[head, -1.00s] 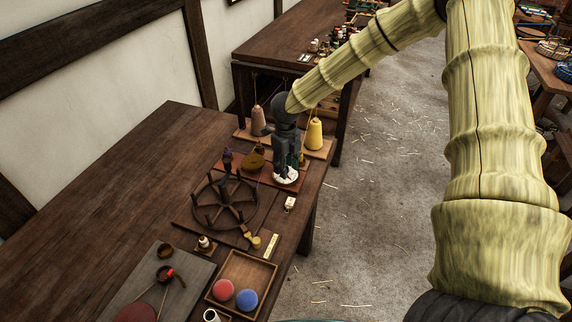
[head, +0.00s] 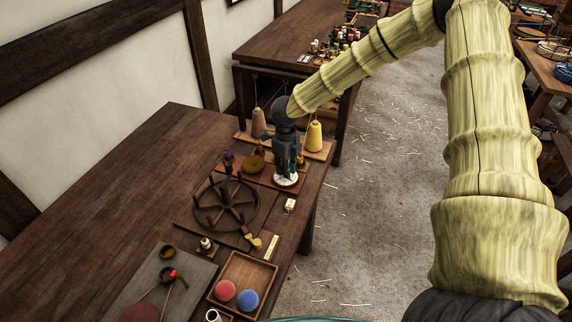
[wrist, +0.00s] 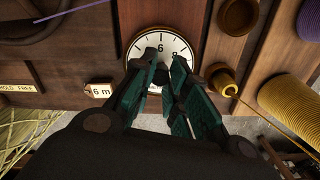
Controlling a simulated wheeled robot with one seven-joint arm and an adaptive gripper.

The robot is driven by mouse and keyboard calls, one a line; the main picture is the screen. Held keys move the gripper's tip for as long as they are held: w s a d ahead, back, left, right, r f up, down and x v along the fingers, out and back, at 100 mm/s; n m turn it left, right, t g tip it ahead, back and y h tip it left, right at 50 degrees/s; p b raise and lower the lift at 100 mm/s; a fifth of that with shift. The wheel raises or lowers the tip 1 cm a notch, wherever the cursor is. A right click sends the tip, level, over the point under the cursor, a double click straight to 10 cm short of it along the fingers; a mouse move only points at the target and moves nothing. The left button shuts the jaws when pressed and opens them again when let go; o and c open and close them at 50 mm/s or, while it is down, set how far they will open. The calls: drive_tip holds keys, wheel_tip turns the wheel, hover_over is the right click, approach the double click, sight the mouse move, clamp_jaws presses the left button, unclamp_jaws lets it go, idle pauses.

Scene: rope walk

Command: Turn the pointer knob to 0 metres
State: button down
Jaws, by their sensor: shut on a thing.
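A round white dial (wrist: 181,46) with black ticks and figures sits on a brown wooden board; a 6 and an 8 can be read in the wrist view. In the head view the dial (head: 285,181) shows as a white disc under my gripper (head: 288,168). My gripper's dark fingers with green pads (wrist: 166,66) reach down over the dial and are shut on the pointer knob at its middle. The fingers hide the knob and much of the lower dial face, so I cannot tell where the pointer stands. A small tag (wrist: 98,91) beside the dial reads "6 m".
A spoked wooden wheel (head: 226,204) lies near the dial. A yellow thread cone (head: 314,136) and a pink cone (head: 258,123) stand behind. A tray (head: 268,264) with a red and a blue ball is at the front. Bare tabletop lies to the left.

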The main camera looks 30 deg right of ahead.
idle(0.3)
drive_tip(key=c, duration=1.4)
unclamp_jaws()
drive_tip(key=shift+o, duration=0.2)
drive_tip(key=shift+r, duration=0.1)
wheel_tip(320, 180, up, 12)
drive_tip(key=shift+d, duration=0.2)
